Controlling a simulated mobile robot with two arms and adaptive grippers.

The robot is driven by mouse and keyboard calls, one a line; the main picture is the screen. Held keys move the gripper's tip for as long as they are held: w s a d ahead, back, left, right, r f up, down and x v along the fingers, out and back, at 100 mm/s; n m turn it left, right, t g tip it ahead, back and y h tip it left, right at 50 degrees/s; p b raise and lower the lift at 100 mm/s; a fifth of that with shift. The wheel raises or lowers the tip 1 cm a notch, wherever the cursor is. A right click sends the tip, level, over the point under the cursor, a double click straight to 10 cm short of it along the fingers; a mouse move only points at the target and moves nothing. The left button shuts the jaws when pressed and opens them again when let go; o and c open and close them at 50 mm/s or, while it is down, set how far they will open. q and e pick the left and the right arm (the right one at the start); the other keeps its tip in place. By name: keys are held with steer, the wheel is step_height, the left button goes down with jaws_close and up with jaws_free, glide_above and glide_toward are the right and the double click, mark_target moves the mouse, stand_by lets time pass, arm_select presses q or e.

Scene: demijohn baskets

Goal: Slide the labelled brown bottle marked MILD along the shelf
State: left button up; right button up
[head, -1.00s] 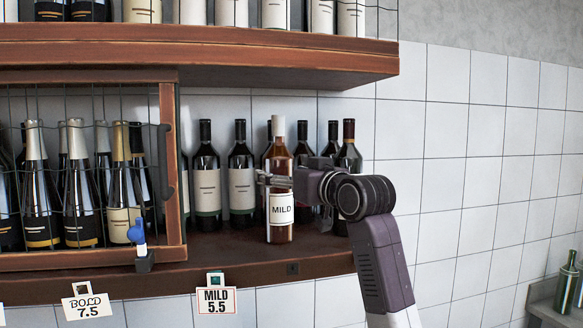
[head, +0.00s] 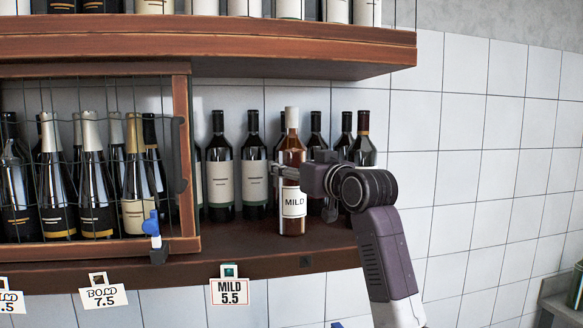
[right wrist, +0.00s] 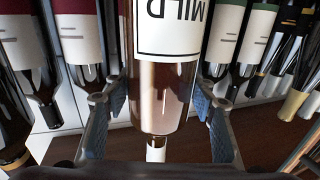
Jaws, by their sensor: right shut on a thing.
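The brown bottle marked MILD (head: 292,157) stands upright on the wooden shelf (head: 265,240), near the front edge, with a white label and a pale cap. My right gripper (head: 290,175) is shut on it around the body, just above or at the top of the label. In the right wrist view the brown bottle (right wrist: 165,95) fills the middle, label upside down, between the two fingers (right wrist: 160,110). The far finger is mostly hidden in the head view. A MILD 5.5 tag (head: 230,290) hangs on the shelf front, left of the bottle. My left gripper is not seen.
Several dark bottles with pale labels (head: 254,180) stand close behind and beside the brown bottle. A wire-fronted cabinet (head: 182,150) with gold-topped bottles is to the left. An upper shelf (head: 300,55) hangs above. Bare shelf lies left of the bottle along the front.

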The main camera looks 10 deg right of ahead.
jaws_close()
steer(key=shift+s+r, duration=0.1)
steer(key=shift+r, duration=0.3)
steer(key=shift+f, duration=0.1)
